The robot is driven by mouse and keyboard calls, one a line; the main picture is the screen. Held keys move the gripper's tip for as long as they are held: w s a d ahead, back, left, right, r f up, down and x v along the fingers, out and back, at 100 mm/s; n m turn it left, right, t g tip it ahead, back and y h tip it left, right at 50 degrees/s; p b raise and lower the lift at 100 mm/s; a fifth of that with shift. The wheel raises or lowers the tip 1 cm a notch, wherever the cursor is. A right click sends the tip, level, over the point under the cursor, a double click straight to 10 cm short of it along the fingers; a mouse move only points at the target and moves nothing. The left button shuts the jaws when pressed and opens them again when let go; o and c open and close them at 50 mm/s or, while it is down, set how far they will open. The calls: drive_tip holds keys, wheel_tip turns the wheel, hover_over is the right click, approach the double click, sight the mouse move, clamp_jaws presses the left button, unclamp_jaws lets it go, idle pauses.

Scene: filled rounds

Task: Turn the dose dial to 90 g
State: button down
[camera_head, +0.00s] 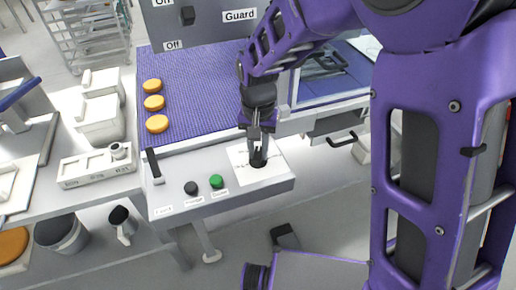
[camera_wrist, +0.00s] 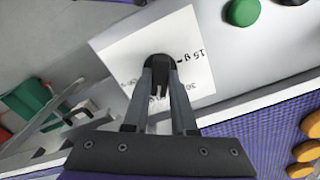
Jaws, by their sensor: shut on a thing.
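The dose dial (camera_head: 257,161) is a dark knob on a white scale plate (camera_head: 274,171) at the right end of the grey control panel. My gripper (camera_head: 257,150) points down and is shut on the dial. In the wrist view both fingers (camera_wrist: 160,92) close on the dark dial (camera_wrist: 157,62). The white plate (camera_wrist: 198,48) carries a "15 g" mark beside the dial and a "30" mark nearer my gripper. Another mark at the left is too small to read. The fingers hide part of the dial, and I cannot tell which mark it points at.
A green button (camera_head: 216,181) and a black knob (camera_head: 191,188) sit left of the plate, with a dark lever (camera_head: 154,164) further left. Behind the panel runs a purple belt (camera_head: 190,85) with orange rounds (camera_head: 154,103). A door with a black handle (camera_head: 341,140) is at the right.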

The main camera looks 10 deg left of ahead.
sight(258, 153)
idle(0.3)
drive_tip(key=c, duration=0.7)
unclamp_jaws()
wheel_tip(258, 153, up, 18)
drive_tip(key=shift+f+p, duration=0.25)
drive_tip(key=shift+p, duration=0.8)
